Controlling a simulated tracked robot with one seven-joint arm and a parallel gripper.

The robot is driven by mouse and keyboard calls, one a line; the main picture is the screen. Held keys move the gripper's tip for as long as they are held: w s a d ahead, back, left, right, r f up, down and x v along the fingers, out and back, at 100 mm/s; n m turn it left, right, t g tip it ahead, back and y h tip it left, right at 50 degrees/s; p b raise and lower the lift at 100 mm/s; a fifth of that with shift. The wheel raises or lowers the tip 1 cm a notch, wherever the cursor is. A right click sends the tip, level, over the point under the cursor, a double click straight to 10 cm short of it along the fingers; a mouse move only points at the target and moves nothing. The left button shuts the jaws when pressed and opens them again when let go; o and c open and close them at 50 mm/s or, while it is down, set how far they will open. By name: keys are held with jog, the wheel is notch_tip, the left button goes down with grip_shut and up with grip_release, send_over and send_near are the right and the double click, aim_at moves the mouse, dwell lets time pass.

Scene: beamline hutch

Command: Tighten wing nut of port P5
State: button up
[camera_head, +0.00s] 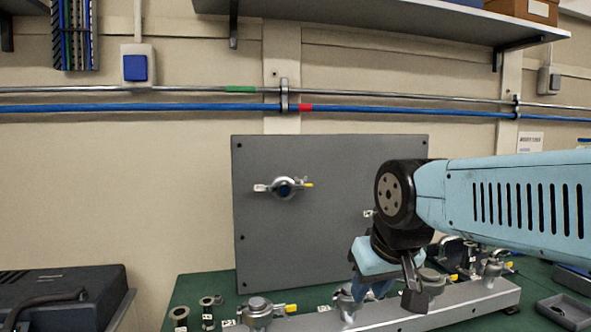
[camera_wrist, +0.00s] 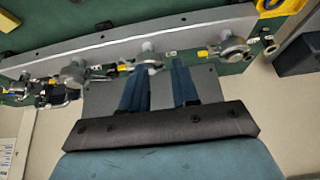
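My gripper (camera_head: 370,288) points down over the grey rail (camera_head: 462,302) on the green bench. In the wrist view its two blue fingers (camera_wrist: 160,66) are apart with nothing held between them. A metal clamp port (camera_wrist: 148,58) shows just beyond the gap between the fingertips. In the head view a clamp port (camera_head: 345,300) is partly hidden by the fingers. Other ports with yellow-tipped wing nuts sit on the rail, one at the left (camera_head: 258,308) and one at the right (camera_head: 494,268). Their labels are too small to read, so I cannot tell which is P5.
A grey upright panel (camera_head: 330,225) behind the rail carries another clamp port (camera_head: 284,187). Loose fittings (camera_head: 208,305) stand left of the rail. A black case (camera_head: 62,295) is at the left, and a grey tray (camera_head: 565,312) at the right.

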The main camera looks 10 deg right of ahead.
jog(key=shift+w+a, duration=0.1)
jog(key=shift+w, duration=0.2)
jog(key=shift+r, duration=0.1)
jog(key=w+a+r+n+g, duration=0.1)
jog(key=w+a+r+n, duration=0.3)
jog(key=w, duration=0.5)
jog(key=w+a+r+n+g, duration=0.2)
jog(key=w+a+r+n, duration=0.15)
jog(key=w+r, duration=0.45)
jog(key=w+a+r+n+g, duration=0.15)
jog(key=w+r+n, duration=0.25)
jog(key=w, duration=0.6)
notch_tip(320, 180, up, 6)
jog(key=n+y, duration=0.2)
jog(key=n, duration=0.2)
send_over(301, 180)
jog(key=s+a, duration=0.3)
jog(key=w+d+r+n+y, duration=0.2)
jog(key=w+d+r+y, duration=0.15)
jog(key=d, duration=0.55)
jog(key=shift+g+h, duration=0.45)
jog(key=x, duration=1.3)
jog(key=shift+s+f, duration=0.1)
jog(key=shift+s, duration=0.15)
